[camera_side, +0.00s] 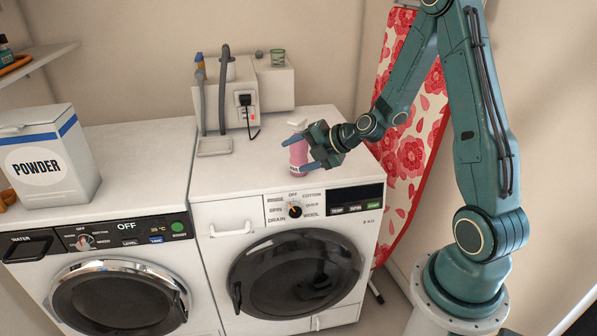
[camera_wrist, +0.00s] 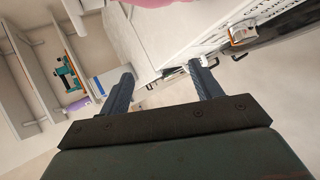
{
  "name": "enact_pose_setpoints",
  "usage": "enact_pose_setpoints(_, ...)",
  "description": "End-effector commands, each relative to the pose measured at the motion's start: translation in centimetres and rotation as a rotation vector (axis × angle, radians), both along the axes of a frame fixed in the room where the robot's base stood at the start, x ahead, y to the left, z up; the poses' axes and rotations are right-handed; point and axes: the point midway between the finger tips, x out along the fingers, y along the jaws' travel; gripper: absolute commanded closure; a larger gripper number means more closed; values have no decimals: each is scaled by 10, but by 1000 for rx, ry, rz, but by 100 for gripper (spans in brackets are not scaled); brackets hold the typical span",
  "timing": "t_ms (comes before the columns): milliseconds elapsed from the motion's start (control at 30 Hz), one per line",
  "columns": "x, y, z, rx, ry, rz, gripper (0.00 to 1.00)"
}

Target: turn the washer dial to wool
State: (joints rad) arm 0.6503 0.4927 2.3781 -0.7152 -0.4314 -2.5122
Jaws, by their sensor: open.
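The washer (camera_side: 215,255) on the right is white, with a round dark door. Its dial (camera_side: 295,210) is on the front panel, ringed by labels including OFF, COTTON, QUICK, WOOL, DRAIN, SPIN and RINSE. WOOL (camera_side: 311,212) is at the dial's lower right. A dial (camera_wrist: 241,36) also shows at the upper right of the wrist view, outside the fingers. My gripper (camera_side: 300,152) is open above the washer top, behind and above the dial. The wrist view shows my gripper (camera_wrist: 162,76) with nothing between its fingers.
A pink bottle (camera_side: 298,158) stands on the washer top, overlapped by my fingers in the side view. A second machine (camera_side: 30,275) with its own dial stands at left, bearing a POWDER box (camera_side: 45,160). A wall unit with hoses (camera_side: 245,95) is behind.

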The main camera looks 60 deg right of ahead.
Motion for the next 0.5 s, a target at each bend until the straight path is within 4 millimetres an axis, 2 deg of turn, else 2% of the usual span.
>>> enact_pose_setpoints(200, 0, 0, 12, -1, 0, 0, 36)
enact_pose_setpoints(500, 0, 0, 14, -1, 1, -1, 36)
